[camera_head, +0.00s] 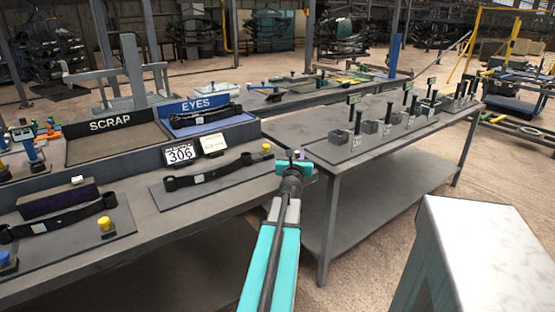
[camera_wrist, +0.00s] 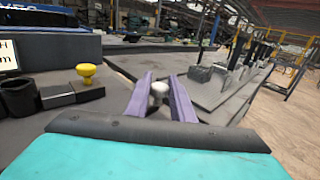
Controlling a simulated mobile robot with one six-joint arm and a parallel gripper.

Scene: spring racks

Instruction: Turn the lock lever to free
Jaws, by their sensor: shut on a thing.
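My gripper (camera_head: 295,155) is at the right end of the near bench, at the end of my turquoise arm. In the wrist view its two purple fingers (camera_wrist: 161,100) are shut on a small pale round knob (camera_wrist: 159,89). The knob looks like the end of the lock lever, but its shaft and base are hidden, so I cannot tell which way the lever points. A yellow knob (camera_wrist: 86,72) stands to the left of the fingers, apart from them. It also shows in the head view (camera_head: 266,148), at the end of a dark spring leaf (camera_head: 212,172) on a plate.
The near bench carries a SCRAP tray (camera_head: 110,125), an EYES tray (camera_head: 203,105) and a 306 card (camera_head: 179,154). A second bench (camera_head: 300,125) to the right holds several upright dark posts and small blocks. A pale box-like block (camera_head: 475,245) stands at the lower right.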

